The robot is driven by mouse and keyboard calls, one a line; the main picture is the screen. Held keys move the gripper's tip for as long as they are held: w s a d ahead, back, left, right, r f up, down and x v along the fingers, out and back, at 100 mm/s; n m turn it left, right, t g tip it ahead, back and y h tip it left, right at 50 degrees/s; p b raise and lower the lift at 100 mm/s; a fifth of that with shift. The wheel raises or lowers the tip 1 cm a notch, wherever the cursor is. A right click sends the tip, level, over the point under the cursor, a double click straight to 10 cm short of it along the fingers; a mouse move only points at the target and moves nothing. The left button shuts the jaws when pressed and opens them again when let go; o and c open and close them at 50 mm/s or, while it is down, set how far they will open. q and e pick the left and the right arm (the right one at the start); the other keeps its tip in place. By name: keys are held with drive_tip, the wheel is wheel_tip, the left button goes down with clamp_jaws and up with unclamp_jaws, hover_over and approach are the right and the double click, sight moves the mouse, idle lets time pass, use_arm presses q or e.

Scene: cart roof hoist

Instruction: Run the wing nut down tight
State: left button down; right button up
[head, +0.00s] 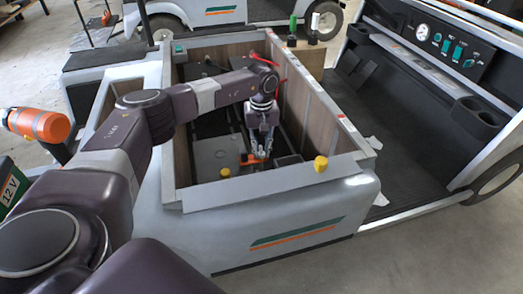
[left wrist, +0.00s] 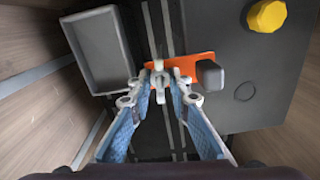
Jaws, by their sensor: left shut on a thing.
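My left gripper (head: 261,148) reaches down into the open compartment of the cart. In the left wrist view, its fingertips (left wrist: 159,88) are closed around the small pale metal wing nut (left wrist: 158,70). The wing nut sits at the orange bracket (left wrist: 198,67), which also shows in the head view (head: 250,160) low in the compartment. The fingers partly cover the wing nut, and its thread and seating are hard to see. My right gripper is in neither view.
Wood-panelled walls (head: 295,103) enclose the compartment closely. A grey tray (left wrist: 98,50) and a dark box with a yellow cap (left wrist: 267,15) flank the bracket. Red cable (head: 279,62) hangs at the back.

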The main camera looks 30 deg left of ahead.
use_arm(q)
drive_tip(key=m, duration=0.4)
drive_tip(key=shift+w+r, duration=0.2)
drive_tip(key=shift+r, duration=0.05)
drive_tip(key=shift+m+b, duration=0.3)
drive_tip(key=shift+m, duration=0.5)
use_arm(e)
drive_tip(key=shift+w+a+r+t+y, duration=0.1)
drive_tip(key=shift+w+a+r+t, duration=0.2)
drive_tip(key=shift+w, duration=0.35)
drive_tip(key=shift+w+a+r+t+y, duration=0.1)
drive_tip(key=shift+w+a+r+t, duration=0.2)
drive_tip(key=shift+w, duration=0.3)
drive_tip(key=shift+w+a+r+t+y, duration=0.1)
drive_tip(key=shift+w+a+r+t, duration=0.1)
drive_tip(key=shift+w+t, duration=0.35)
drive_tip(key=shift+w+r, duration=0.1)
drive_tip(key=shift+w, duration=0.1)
use_arm(q)
drive_tip(key=c, duration=1.8)
unclamp_jaws()
drive_tip(key=shift+s+r, duration=0.1)
drive_tip(key=shift+s, duration=0.05)
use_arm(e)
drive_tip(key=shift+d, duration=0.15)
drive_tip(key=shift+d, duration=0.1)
use_arm(q)
wheel_tip(320, 180, up, 12)
